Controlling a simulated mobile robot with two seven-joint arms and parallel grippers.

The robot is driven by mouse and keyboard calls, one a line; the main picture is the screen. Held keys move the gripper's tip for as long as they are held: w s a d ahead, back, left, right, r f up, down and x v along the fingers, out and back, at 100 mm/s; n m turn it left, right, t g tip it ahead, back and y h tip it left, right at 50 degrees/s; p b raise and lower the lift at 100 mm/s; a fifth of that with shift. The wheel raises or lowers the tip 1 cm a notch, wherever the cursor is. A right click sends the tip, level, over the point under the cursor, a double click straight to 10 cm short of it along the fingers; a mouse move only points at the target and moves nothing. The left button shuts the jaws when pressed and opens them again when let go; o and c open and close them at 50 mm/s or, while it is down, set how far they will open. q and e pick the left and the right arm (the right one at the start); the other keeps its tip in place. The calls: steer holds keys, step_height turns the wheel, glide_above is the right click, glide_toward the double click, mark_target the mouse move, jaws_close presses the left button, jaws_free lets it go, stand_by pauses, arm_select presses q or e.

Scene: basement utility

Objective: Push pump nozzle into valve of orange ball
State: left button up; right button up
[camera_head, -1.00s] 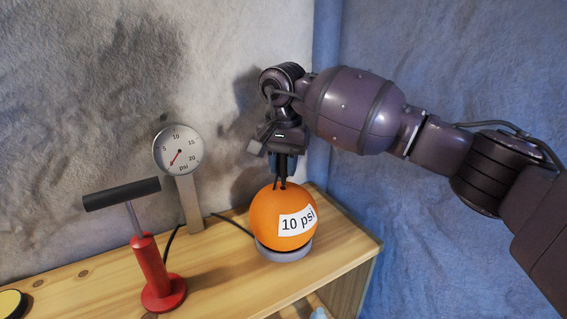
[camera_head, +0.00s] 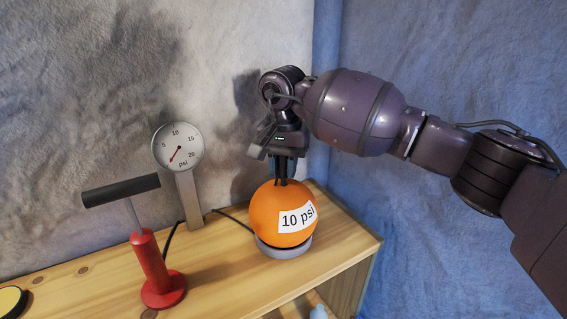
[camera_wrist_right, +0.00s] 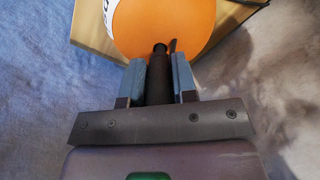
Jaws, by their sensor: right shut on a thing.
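The orange ball (camera_head: 268,222), labelled "10 psi", sits on a grey ring base (camera_head: 284,251) on the wooden shelf. My right gripper (camera_head: 281,178) points down just above the top of the ball. It is shut on the black pump nozzle, which also shows between the blue fingers in the right wrist view (camera_wrist_right: 160,75). The nozzle's lower end is at or very near the ball's top. The valve is hidden, and I cannot tell whether the nozzle is in it. The red hand pump (camera_head: 154,268) with a black handle stands upright at left. My left gripper is not in view.
A round psi gauge (camera_head: 177,147) on a grey post stands behind the pump, its needle pointing low left. A black hose (camera_head: 233,219) runs behind the ball. A yellow and black round thing (camera_head: 12,302) is at the left edge. Walls close off the back and right.

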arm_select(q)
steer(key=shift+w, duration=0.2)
arm_select(e)
steer(key=shift+f, duration=0.55)
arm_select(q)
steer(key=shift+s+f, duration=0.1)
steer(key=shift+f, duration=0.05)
arm_select(e)
steer(key=shift+f, duration=0.4)
steer(key=o, duration=0.5)
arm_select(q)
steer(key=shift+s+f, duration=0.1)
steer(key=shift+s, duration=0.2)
arm_select(e)
steer(key=o, duration=0.5)
steer(key=shift+r, duration=0.25)
step_height(320, 180, up, 5)
steer(key=shift+f+p, duration=0.1)
steer(key=shift+p, duration=0.3)
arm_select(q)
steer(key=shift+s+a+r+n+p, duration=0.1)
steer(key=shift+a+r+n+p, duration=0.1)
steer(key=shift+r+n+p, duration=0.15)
arm_select(e)
steer(key=shift+r, duration=2.75)
